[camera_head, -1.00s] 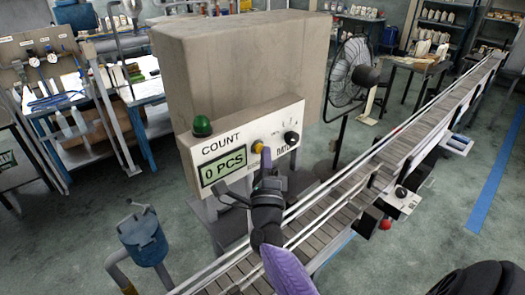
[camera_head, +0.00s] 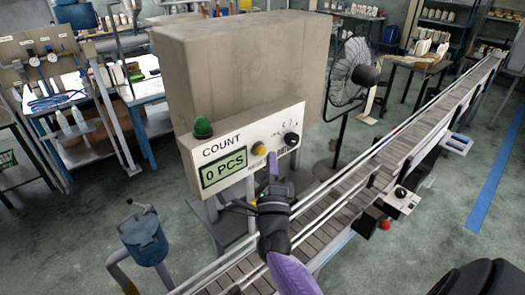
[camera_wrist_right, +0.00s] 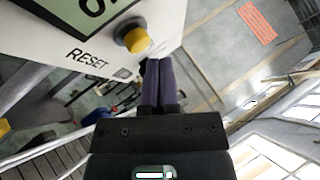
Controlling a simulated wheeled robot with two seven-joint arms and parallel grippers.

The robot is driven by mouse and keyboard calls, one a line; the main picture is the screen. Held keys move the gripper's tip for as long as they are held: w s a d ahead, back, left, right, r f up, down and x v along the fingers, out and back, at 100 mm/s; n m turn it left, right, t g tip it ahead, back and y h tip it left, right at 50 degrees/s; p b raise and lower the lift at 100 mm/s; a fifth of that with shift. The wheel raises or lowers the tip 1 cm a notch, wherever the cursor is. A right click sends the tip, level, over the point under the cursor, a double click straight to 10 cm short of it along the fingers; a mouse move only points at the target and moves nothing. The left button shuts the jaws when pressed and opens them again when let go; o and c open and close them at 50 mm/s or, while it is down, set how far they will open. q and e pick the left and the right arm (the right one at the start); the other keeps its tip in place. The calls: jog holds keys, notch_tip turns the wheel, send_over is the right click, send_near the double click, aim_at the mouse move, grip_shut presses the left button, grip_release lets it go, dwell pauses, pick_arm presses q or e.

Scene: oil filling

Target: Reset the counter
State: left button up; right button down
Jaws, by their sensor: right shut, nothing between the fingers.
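The counter box (camera_head: 238,70) is a beige machine with a white front panel. Its display (camera_head: 223,169) reads 0 PCS below the word COUNT. A yellow button (camera_head: 258,149) sits on the panel; in the right wrist view the yellow button (camera_wrist_right: 135,39) stands beside the label RESET. My right gripper (camera_head: 272,158) is shut and empty, its fingers pointing up just in front of the panel, right of and below the button. In the right wrist view the closed fingertips (camera_wrist_right: 157,64) are close to the button, with a small gap visible. My left gripper is not in view.
A green dome light (camera_head: 203,127) and a black knob (camera_head: 291,139) are on the box. A conveyor (camera_head: 390,155) runs beneath my right arm to the back right. A blue canister (camera_head: 144,238) stands at the lower left. A fan (camera_head: 350,75) stands behind.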

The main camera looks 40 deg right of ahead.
jog(key=shift+s+d+p, duration=0.2)
jog(key=shift+s+p, duration=0.55)
jog(key=shift+s, duration=1.75)
